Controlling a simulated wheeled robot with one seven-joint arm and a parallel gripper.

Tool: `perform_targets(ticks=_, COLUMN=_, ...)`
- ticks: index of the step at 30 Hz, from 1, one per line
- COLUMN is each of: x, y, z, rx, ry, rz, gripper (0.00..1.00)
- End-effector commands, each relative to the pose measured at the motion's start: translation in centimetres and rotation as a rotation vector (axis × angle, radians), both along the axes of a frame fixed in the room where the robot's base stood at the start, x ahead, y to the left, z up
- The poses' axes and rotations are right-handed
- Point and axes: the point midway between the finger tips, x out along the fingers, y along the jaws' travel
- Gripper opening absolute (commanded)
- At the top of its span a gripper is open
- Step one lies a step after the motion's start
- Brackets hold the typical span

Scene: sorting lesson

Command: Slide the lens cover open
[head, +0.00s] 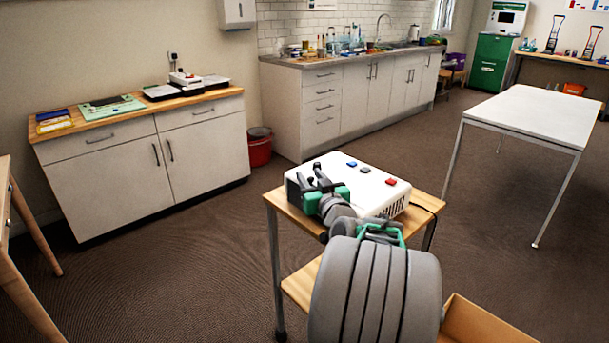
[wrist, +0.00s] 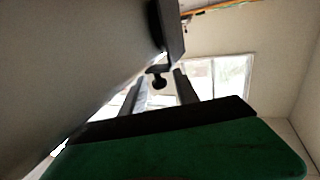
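A white projector-like box (head: 352,182) stands on a small wooden trolley in the head view. My gripper (head: 317,180), green with dark fingers, is at the box's left end. In the wrist view, the two dark fingers of my gripper (wrist: 163,86) stand apart. A small black knob (wrist: 159,78) shows in the gap between their tips, below a dark plate (wrist: 171,28) along the grey side of the box (wrist: 75,65). The plate looks like the lens cover. I cannot tell whether a finger touches the knob. The lens is not visible.
The trolley top (head: 425,212) leaves little room around the box. Blue and red buttons (head: 390,182) sit on the box top. A cardboard-coloured box (head: 470,325) is at the lower right. A white table (head: 535,115) stands right, and a cabinet (head: 105,185) left.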

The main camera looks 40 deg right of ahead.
Motion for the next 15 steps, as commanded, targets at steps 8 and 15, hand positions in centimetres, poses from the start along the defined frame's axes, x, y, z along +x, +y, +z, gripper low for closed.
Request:
perform_targets(ticks=8, x=2.8, y=-0.9, z=0.0, rx=-0.001, ry=0.000, rz=0.001, gripper=0.37)
perform_targets(ticks=15, x=2.9, y=-0.8, z=0.0, rx=0.000, ry=0.001, rz=0.004, gripper=0.33)
